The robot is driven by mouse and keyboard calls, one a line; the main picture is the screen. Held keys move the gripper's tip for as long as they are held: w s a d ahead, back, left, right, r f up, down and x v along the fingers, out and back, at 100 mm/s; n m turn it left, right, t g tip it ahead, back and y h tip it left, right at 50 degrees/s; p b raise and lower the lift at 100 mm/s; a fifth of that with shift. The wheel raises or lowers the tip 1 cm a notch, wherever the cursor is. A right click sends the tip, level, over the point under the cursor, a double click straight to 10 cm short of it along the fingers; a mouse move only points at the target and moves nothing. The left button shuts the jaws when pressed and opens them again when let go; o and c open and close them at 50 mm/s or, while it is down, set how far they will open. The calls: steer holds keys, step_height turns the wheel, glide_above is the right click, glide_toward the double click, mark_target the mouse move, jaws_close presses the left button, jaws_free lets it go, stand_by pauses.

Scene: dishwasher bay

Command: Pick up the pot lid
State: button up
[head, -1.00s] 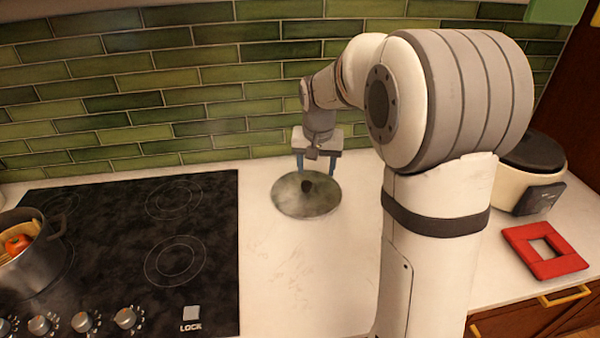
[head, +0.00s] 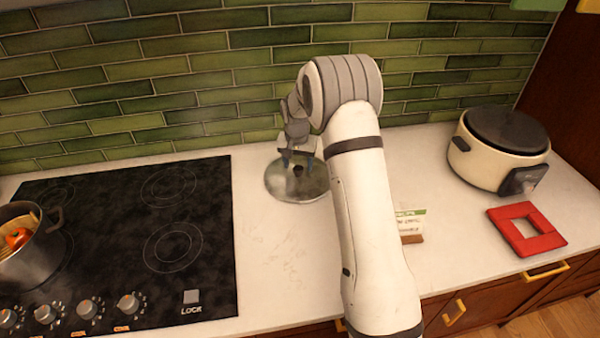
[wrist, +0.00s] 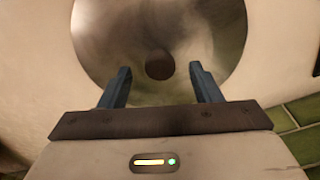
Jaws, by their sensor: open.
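The pot lid (head: 292,188) is a round, greyish metallic disc with a dark knob (head: 298,170) at its middle. It lies on the white counter between the cooktop and my arm. My gripper (head: 298,160) is above the lid, near the knob. In the wrist view, the blue fingers of my gripper (wrist: 160,80) are apart, and the dark round knob (wrist: 160,64) shows between and just beyond their tips. The lid (wrist: 105,40) fills the upper middle of that view. Nothing is held. Whether the fingertips are level with the knob I cannot tell.
A black cooktop (head: 110,230) lies to the left, with a pot (head: 35,258) holding food. A green tiled wall (head: 200,70) stands close behind. To the right are a cream cooker (head: 485,160), a red square frame (head: 527,230) and a small card (head: 410,225). Counter in front of the lid is clear.

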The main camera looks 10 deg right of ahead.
steer(key=shift+w+f, duration=0.2)
steer(key=shift+f, duration=1.05)
steer(key=shift+c, duration=0.6)
steer(key=c, duration=1)
steer(key=shift+r, duration=0.1)
jaws_close()
steer(key=shift+r, duration=0.1)
